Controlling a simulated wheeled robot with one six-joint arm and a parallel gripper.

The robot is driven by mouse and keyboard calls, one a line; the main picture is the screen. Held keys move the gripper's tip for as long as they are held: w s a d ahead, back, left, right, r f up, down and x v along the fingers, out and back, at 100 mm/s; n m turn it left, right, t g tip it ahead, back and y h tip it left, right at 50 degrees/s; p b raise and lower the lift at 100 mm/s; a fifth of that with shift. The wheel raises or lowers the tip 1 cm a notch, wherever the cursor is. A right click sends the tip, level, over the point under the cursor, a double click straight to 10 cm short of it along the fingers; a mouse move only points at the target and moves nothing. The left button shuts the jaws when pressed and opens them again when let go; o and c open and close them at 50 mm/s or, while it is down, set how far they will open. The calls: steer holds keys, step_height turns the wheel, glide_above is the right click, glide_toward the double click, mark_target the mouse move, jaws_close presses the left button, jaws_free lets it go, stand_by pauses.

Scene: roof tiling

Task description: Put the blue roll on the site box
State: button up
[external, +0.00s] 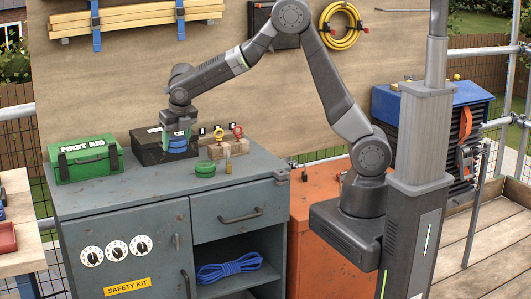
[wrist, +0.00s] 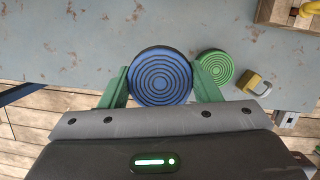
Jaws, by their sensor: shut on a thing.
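The blue roll (external: 178,143) is held between the green fingers of my gripper (external: 177,134) in the external view. In the wrist view the blue roll (wrist: 160,76) shows its ringed round face between the two fingers of my gripper (wrist: 160,83). The grey steel cabinet (external: 140,196), with a worn blue-grey top, stands below; its top (wrist: 90,48) also fills the upper wrist view. Which unit is the site box is not marked. The roll appears raised over the cabinet top, in front of a black case; its exact height is hard to tell.
A green roll (external: 205,169) lies on the cabinet top beside the blue one. A green first aid box (external: 85,160), a black case (external: 152,150), a wooden block with hooks (external: 228,147) and a brass padlock (wrist: 253,85) are nearby. The front left of the top is clear.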

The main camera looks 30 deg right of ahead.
steer(key=r, duration=0.5)
steer(key=shift+w+d, duration=0.3)
steer(key=shift+w, duration=0.05)
steer(key=w+d+m+h+b, duration=0.1)
steer(key=w+d+m+b, duration=0.1)
steer(key=w+d, duration=0.65)
steer(key=w+d+m+b, duration=0.2)
steer(key=w+d, duration=0.3)
steer(key=d, duration=0.7)
steer(key=w+d+m+h+b, duration=0.1)
steer(key=w+d+m+b, duration=0.15)
steer(key=w+d, duration=0.6)
steer(key=d+m+b, duration=0.3)
steer(key=d+m, duration=0.1)
steer(key=d, duration=2.2)
steer(key=m+g+h+b, duration=0.2)
steer(key=m+b, duration=0.2)
steer(key=m, duration=0.3)
glide_above(373, 151)
steer(key=shift+n, duration=0.25)
steer(key=f, duration=1.2)
steer(key=f+b, duration=0.1)
steer(key=f, duration=1)
steer(key=a+f, duration=0.1)
steer(key=f, duration=1.1)
steer(key=shift+s+f, duration=0.3)
steer(key=shift+f, duration=0.05)
steer(key=shift+f+b, duration=0.1)
steer(key=shift+b, duration=0.2)
